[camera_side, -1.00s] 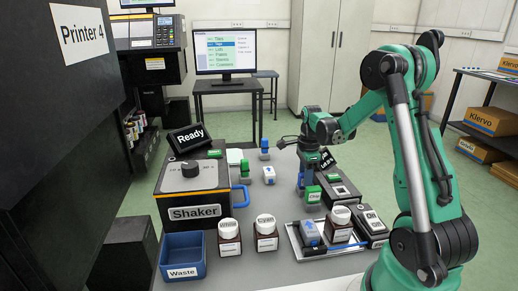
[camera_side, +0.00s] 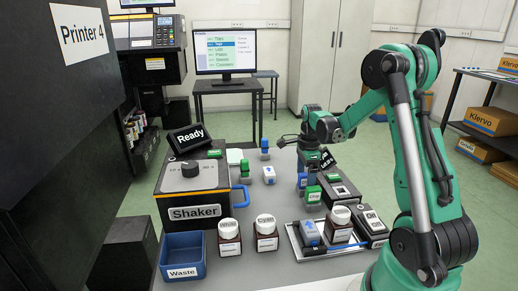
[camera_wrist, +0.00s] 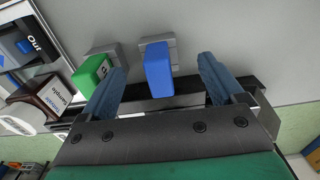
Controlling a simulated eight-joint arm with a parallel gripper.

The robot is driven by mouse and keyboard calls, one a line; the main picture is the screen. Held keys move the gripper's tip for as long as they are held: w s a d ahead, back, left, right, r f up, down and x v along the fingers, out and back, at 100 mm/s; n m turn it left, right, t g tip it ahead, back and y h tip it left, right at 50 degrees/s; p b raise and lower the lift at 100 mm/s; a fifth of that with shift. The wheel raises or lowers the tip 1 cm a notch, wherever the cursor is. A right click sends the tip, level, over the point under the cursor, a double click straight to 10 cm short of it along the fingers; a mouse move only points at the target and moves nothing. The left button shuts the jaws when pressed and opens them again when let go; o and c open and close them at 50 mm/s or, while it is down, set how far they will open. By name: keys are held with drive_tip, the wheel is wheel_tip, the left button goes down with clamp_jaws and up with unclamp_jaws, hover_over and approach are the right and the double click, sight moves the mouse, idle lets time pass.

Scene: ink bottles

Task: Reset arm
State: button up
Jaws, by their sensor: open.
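My gripper (camera_side: 303,180) points down over the right part of the grey table, behind a green block (camera_side: 313,194). In the wrist view, its two blue-grey fingers (camera_wrist: 162,72) are spread wide. A blue block (camera_wrist: 158,68) on a grey base shows between them, with gaps on both sides; nothing is gripped. The green block (camera_wrist: 91,74) shows beside the left finger, partly overlapped by it. Brown bottles with white caps stand in front: two near the middle, White (camera_side: 229,240) and Cyan (camera_side: 267,238), and one (camera_side: 339,233) on a metal tray (camera_side: 300,253).
A shaker (camera_side: 185,203), a blue waste bin (camera_side: 182,255) and a black Ready sign (camera_side: 186,139) are at the left. Black boxes (camera_side: 340,194) flank the gripper's right. Bare table lies at centre.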

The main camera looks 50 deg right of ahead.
drive_tip(key=shift+r, duration=3.35)
drive_tip(key=shift+w+a, duration=0.1)
drive_tip(key=shift+a, duration=0.1)
drive_tip(key=a+r+n+t, duration=0.1)
drive_tip(key=a+n+t, duration=0.2)
drive_tip(key=a+n, duration=0.8)
drive_tip(key=s+a+r+n+t, duration=0.1)
drive_tip(key=a+n+t, duration=0.3)
drive_tip(key=a+n, duration=0.8)
drive_tip(key=r+n, duration=0.1)
drive_tip(key=n, duration=0.3)
drive_tip(key=shift+a+r, duration=0.15)
drive_tip(key=shift+r, duration=0.1)
drive_tip(key=shift+o, duration=0.2)
